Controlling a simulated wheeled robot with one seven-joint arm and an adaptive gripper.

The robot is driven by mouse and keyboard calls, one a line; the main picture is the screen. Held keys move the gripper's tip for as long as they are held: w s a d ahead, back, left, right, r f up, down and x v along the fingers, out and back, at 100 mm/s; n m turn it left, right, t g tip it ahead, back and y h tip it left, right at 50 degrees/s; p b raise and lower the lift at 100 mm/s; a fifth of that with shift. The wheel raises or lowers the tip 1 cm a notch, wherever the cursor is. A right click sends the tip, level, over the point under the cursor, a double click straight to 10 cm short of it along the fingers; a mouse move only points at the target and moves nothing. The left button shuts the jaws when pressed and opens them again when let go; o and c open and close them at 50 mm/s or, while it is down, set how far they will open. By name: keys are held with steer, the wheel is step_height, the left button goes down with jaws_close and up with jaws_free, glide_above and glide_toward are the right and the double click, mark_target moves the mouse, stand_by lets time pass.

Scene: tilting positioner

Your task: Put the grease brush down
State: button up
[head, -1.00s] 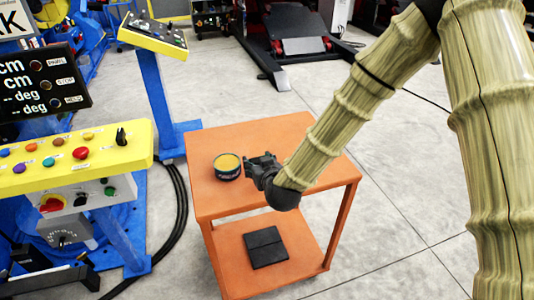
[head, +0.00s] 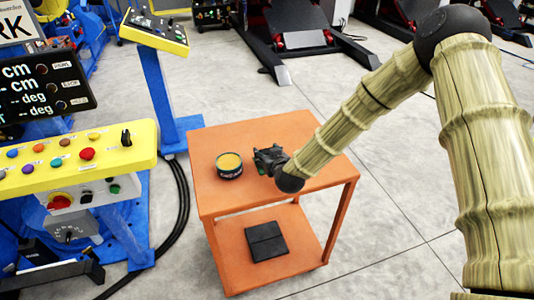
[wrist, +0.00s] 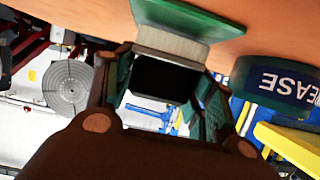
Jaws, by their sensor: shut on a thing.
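The grease brush (wrist: 172,42) shows in the wrist view as a green piece, a pale band and a dark block between the fingers. My gripper (wrist: 165,85) is shut on it. The green piece lies close to the orange cart top; I cannot tell whether it touches. In the head view my gripper (head: 268,158) is low over the orange cart (head: 240,190), right of the grease tin (head: 229,165). The brush cannot be made out there. The tin, lettered and dark-walled, also shows at the right of the wrist view (wrist: 285,85).
A black flat pad (head: 266,241) lies on the cart's lower shelf. A yellow control panel (head: 75,157) and a blue pedestal with a panel (head: 155,32) stand left of the cart. Black cables (head: 180,205) run along the floor. The cart top's front is clear.

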steer(key=shift+f, duration=0.25)
steer(key=shift+f, duration=0.15)
steer(key=o, duration=1.1)
steer(key=shift+r, duration=0.3)
steer(key=shift+s+d, duration=0.1)
steer(key=shift+s, duration=0.25)
steer(key=b+v, duration=0.2)
steer(key=v, duration=0.9)
steer(key=shift+s+r+b, duration=0.1)
steer(key=shift+s+b, duration=0.1)
steer(key=shift+b, duration=0.2)
